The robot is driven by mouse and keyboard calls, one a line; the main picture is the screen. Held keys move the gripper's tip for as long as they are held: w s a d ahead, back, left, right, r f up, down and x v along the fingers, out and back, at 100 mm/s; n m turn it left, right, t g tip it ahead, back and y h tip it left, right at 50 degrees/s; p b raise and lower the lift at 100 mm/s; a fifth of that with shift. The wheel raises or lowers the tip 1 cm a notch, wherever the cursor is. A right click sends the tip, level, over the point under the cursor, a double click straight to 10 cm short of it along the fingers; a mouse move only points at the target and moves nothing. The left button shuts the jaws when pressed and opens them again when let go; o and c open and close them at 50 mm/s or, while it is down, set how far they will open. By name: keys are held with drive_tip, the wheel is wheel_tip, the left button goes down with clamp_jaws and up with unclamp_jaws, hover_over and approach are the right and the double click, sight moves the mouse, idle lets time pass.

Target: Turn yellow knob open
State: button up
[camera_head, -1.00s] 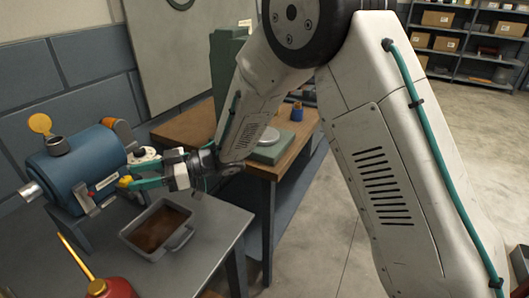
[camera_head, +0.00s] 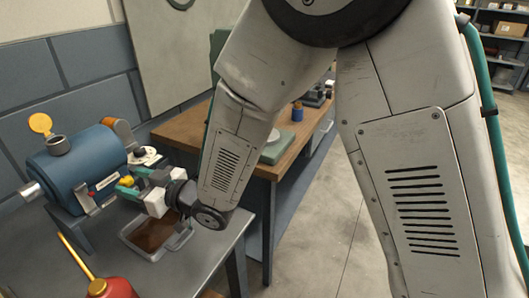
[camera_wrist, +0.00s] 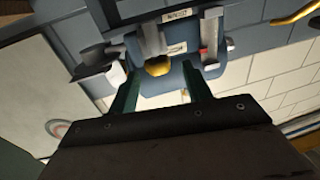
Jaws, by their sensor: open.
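A blue casing (camera_head: 88,158) stands on the grey table at the left, with a yellow knob (camera_head: 126,181) on its near end. The knob also shows in the wrist view (camera_wrist: 158,66), low on the casing between two grey fittings. My gripper (camera_head: 131,181) is open, its green fingers pointing at that end of the casing. In the wrist view the two fingers (camera_wrist: 160,82) lie on either side of the knob, with gaps. Whether the tips reach as deep as the knob, I cannot tell.
A grey tray (camera_head: 128,236) with brown contents lies below my gripper. A red oil can (camera_head: 112,289) with a yellow spout stands at the front left. A wooden bench (camera_head: 270,168) stands behind my arm.

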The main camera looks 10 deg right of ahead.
drive_tip(key=s+d+f+h, duration=0.1)
drive_tip(key=d, duration=0.1)
drive_tip(key=d+f+h, duration=0.1)
drive_tip(key=d+f, duration=0.1)
drive_tip(key=s+d+f+g+h, duration=0.1)
drive_tip(key=d+f, duration=0.1)
drive_tip(key=shift+s+d+m, duration=0.3)
drive_tip(key=shift+s+m, duration=0.05)
drive_tip(key=shift+m, duration=0.05)
drive_tip(key=d+h, duration=0.1)
drive_tip(key=w+d+h, duration=0.1)
drive_tip(key=d, duration=0.1)
drive_tip(key=d+f+m+h, duration=0.1)
drive_tip(key=shift+w+d+f+g+h, duration=0.1)
drive_tip(key=shift+w+d+g+h, duration=0.05)
drive_tip(key=shift+d+g+h, duration=0.2)
drive_tip(key=d+r+m+h, duration=0.2)
drive_tip(key=d+r, duration=0.3)
drive_tip(key=d, duration=0.4)
drive_tip(key=w+d+r+m+h, duration=0.1)
drive_tip(key=d+r+m+h, duration=0.1)
drive_tip(key=d+r+h, duration=0.3)
drive_tip(key=d, duration=0.4)
drive_tip(key=shift+d, duration=0.25)
